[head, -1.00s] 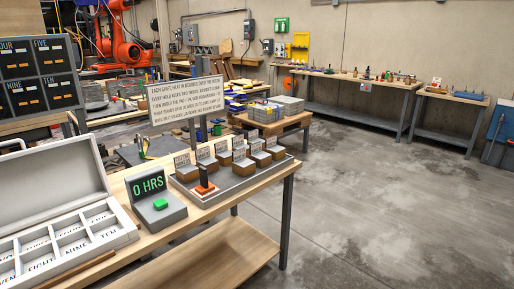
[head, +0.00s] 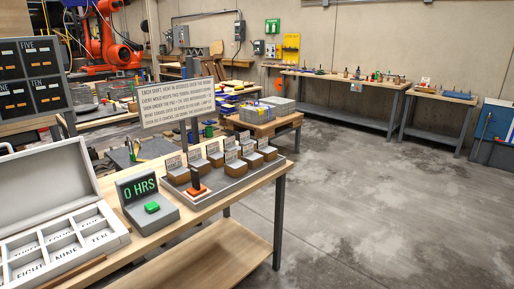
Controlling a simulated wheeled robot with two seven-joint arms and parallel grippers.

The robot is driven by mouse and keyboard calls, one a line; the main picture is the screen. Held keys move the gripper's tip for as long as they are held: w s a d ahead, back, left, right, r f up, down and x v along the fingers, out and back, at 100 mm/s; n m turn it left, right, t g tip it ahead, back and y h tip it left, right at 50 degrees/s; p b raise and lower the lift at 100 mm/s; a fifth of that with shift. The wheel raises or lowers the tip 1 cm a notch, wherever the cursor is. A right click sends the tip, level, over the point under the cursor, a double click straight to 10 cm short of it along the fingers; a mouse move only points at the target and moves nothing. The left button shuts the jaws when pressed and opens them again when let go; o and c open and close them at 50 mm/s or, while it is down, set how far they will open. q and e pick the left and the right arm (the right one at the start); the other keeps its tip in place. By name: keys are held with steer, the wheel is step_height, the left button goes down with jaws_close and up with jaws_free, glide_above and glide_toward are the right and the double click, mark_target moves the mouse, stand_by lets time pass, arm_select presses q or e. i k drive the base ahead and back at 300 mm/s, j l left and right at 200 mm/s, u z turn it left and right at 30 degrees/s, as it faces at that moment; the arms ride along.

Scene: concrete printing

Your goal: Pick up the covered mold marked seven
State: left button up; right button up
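Several small brown molds with grey tops and upright cards stand in a grey tray (head: 236,184) on the wooden table. One of these molds (head: 205,174) is at the tray's left part. The cards are too small to read, so I cannot tell which mold is marked seven. An orange piece with a dark upright handle (head: 197,189) sits at the tray's front left. An open grey case (head: 48,190) at the left has white compartments; EIGHT, NINE and TEN are legible. Neither of my grippers is in view.
A grey block reading "0 HRS" (head: 142,188) with a green button stands between case and tray. A text sign (head: 177,97) rises behind the tray. A dark numbered panel (head: 30,85) is at left. The concrete floor (head: 370,210) at right is clear.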

mark_target(235, 168)
steer(key=i+u, duration=0.2)
steer(key=i, duration=0.3)
steer(key=i+l+u, duration=0.25)
steer(key=i, duration=0.2)
steer(key=i+l+u, duration=0.2)
steer(key=i, duration=0.3)
steer(key=j, duration=0.1)
